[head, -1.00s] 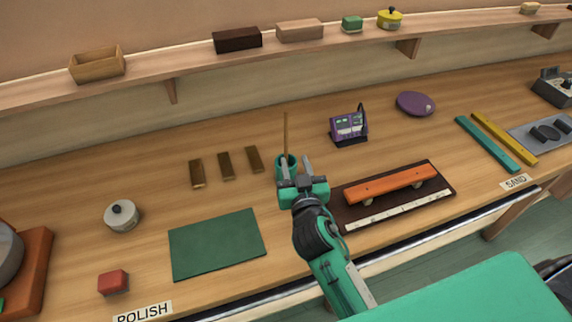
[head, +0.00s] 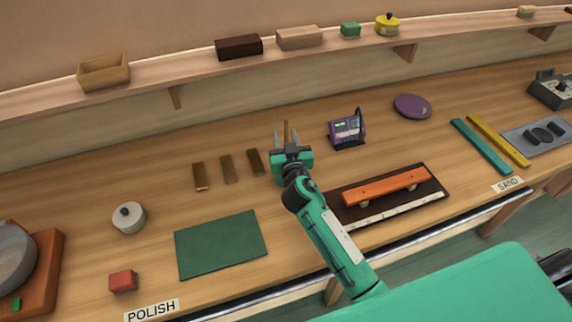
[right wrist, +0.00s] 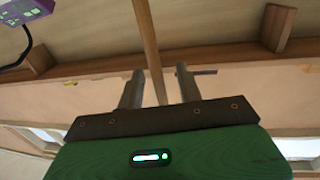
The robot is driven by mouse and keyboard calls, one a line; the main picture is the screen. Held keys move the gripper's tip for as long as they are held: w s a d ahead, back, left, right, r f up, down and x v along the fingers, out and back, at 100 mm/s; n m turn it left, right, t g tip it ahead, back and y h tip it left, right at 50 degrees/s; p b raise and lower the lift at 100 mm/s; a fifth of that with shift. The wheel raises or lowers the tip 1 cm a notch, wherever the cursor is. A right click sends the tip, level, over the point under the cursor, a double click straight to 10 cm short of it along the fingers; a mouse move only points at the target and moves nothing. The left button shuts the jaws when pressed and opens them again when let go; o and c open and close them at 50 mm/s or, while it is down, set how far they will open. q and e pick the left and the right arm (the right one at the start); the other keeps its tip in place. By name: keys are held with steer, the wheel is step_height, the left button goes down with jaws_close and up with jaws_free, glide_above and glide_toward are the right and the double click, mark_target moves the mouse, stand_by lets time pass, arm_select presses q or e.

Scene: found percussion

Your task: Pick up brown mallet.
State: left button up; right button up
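The brown mallet shows as a thin brown stick (head: 286,131) standing upright just beyond my right gripper (head: 291,138) in the head view. In the right wrist view its shaft (right wrist: 147,35) runs down between the two grey fingers of my right gripper (right wrist: 160,76). The fingers are apart, with gaps visible beside the shaft, so the gripper is open. The mallet's lower end and the teal cup around it are hidden behind my gripper. I cannot see the mallet's head clearly. My left gripper is not in view.
Several brown bars (head: 228,168) lie left of my gripper. A purple device (head: 346,130) stands to its right, and an orange bar on a dark board (head: 387,187) lies nearer the front. A green mat (head: 221,244) lies front left. A shelf (head: 200,77) runs along the back.

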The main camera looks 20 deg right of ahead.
steer(key=shift+w+d, duration=0.1)
steer(key=shift+w, duration=0.6)
steer(key=shift+c, duration=0.5)
jaws_close()
